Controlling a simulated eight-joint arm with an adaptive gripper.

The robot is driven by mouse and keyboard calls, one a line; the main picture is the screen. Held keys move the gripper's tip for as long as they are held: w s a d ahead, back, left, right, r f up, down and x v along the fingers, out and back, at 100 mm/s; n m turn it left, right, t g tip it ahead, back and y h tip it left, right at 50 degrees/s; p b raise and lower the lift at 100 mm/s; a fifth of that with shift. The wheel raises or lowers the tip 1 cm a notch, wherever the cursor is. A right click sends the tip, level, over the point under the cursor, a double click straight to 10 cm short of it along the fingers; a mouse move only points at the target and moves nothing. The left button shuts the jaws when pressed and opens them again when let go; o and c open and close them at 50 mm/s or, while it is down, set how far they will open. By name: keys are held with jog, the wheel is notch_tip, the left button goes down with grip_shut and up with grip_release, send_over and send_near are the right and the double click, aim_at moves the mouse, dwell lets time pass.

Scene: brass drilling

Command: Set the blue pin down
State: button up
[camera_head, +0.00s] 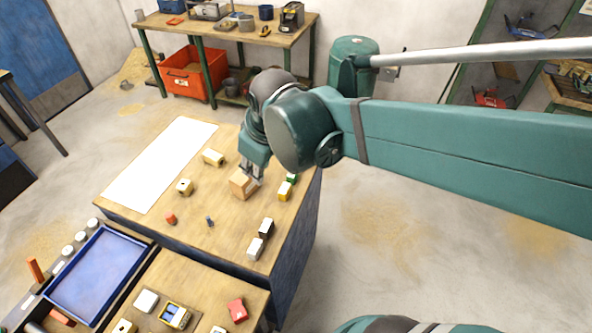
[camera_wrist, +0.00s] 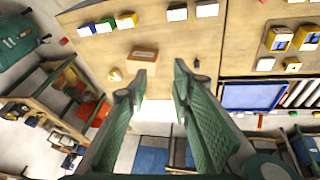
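The small blue pin (camera_head: 210,221) appears to stand upright on the wooden table, between a red piece and the black block. In the wrist view it shows as a small dark shape (camera_wrist: 196,64) just beyond the right finger. My gripper (camera_head: 251,173) is low over the table by a wooden block (camera_head: 240,186), up and to the right of the pin and apart from it. In the wrist view my gripper (camera_wrist: 160,78) has its two green fingers apart with nothing visible between them. I cannot tell whether the fingers touch the wooden block.
A white sheet (camera_head: 160,162) covers the table's left side. Brass pieces (camera_head: 213,157) and a red piece (camera_head: 170,218) lie nearby. Yellow (camera_head: 284,191), black (camera_head: 266,227) and white (camera_head: 256,249) blocks line the right edge. A blue tray (camera_head: 97,272) is at lower left.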

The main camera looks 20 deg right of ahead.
jog(key=s+d+r+m+t, duration=0.2)
jog(key=s+d+m, duration=0.4)
jog(key=s+d, duration=0.1)
jog(key=shift+s+m+t+h, duration=0.3)
jog(key=shift+s+t, duration=0.1)
jog(key=shift+s, duration=0.4)
